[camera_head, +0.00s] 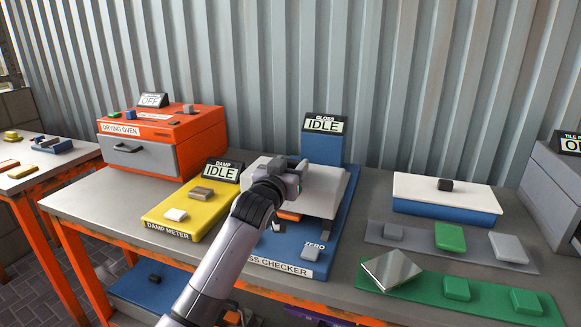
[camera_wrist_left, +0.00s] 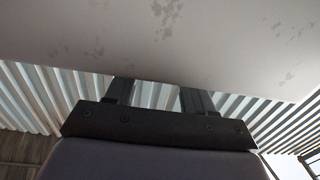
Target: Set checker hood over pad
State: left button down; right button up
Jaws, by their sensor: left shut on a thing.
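The gloss checker (camera_head: 338,218) is a blue base with a tall back post and an "IDLE" display. Its pale grey hood (camera_head: 322,190) is over the middle of the base. My left gripper (camera_head: 291,186) is shut on the hood at its near left side. In the left wrist view the hood (camera_wrist_left: 170,40) fills the upper part, with my two dark fingers (camera_wrist_left: 158,97) reaching its edge. An orange piece (camera_head: 289,216) shows below the hood's near edge. The pad under the hood is mostly hidden, and I cannot tell whether the hood touches the base. My right gripper is not in view.
The yellow damp meter (camera_head: 150,216) and orange drying oven (camera_head: 203,131) stand to the left. To the right are a white-topped blue box (camera_head: 425,194), a grey mat (camera_head: 379,241) and a green mat (camera_head: 400,293) holding several blocks. A corrugated wall closes the back.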

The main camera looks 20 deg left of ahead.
pick_arm(q)
jog(key=shift+f, duration=0.3)
jog(key=c, duration=0.6)
grip_release()
jog(key=shift+s, duration=0.1)
jog(key=shift+o, duration=1)
jog(key=shift+s+r, duration=0.1)
jog(key=shift+r, duration=0.1)
jog(key=shift+s, duration=0.15)
jog(key=s, duration=0.7)
jog(key=shift+a, duration=0.1)
